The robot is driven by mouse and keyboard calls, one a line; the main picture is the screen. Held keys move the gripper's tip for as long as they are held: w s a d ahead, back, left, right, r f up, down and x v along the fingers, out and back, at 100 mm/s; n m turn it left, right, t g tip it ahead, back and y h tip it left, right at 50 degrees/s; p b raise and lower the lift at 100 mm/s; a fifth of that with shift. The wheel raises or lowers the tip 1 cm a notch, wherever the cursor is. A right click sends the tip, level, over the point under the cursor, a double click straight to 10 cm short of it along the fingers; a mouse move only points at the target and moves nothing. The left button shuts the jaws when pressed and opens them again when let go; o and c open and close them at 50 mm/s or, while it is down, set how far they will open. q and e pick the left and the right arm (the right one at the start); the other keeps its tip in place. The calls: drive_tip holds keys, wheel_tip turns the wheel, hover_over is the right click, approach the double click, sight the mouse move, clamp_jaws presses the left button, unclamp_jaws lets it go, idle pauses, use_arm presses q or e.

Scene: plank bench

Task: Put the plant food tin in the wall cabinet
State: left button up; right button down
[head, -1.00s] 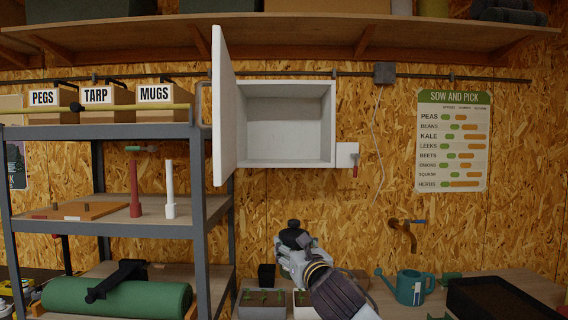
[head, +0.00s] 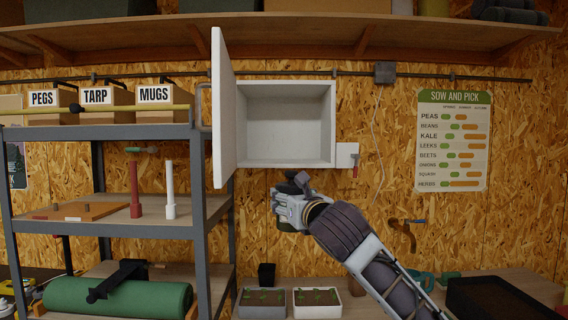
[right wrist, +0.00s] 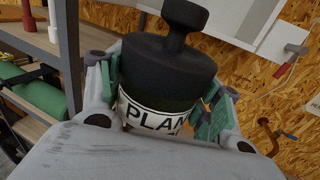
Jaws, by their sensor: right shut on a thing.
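The plant food tin (right wrist: 160,85) has a black knobbed lid and a label reading "PLAN". My right gripper (right wrist: 165,95) is shut on it, with green finger pads on both sides. In the head view the right gripper (head: 290,207) holds the tin (head: 287,226) in the air, just below the wall cabinet, mostly covering the tin. The white wall cabinet (head: 285,164) hangs on the wall with its door (head: 223,110) swung open to the left. Its inside looks empty. My left gripper is not in view.
A metal shelf rack (head: 202,230) stands left of the cabinet, close to the open door. A long shelf (head: 300,30) runs above. Seedling trays (head: 262,311) and a black pot (head: 266,273) are on the bench below. A brass tap (head: 405,232) is at right.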

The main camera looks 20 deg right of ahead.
drive_tip(key=s+r+n+y+p, duration=0.1)
drive_tip(key=s+r, duration=0.2)
drive_tip(key=r, duration=1.1)
drive_tip(key=s+r+y+p, duration=0.1)
drive_tip(key=s+r+p, duration=0.15)
drive_tip(key=r, duration=1.15)
drive_tip(key=s+r+n+y+p, duration=0.1)
drive_tip(key=s+r, duration=0.2)
drive_tip(key=r, duration=1.1)
drive_tip(key=w+d+f+h, duration=0.1)
drive_tip(key=w+f, duration=0.3)
drive_tip(key=w, duration=0.3)
drive_tip(key=w+d+f, duration=0.2)
drive_tip(key=w+f, duration=0.2)
drive_tip(key=w, duration=0.3)
drive_tip(key=w+a+f+y, duration=0.1)
drive_tip(key=w+f, duration=0.3)
drive_tip(key=f, duration=0.6)
drive_tip(key=shift+w+a+f+g+y, duration=0.15)
drive_tip(key=shift+w+a+g+y, duration=0.15)
drive_tip(key=shift+w+a+y, duration=0.1)
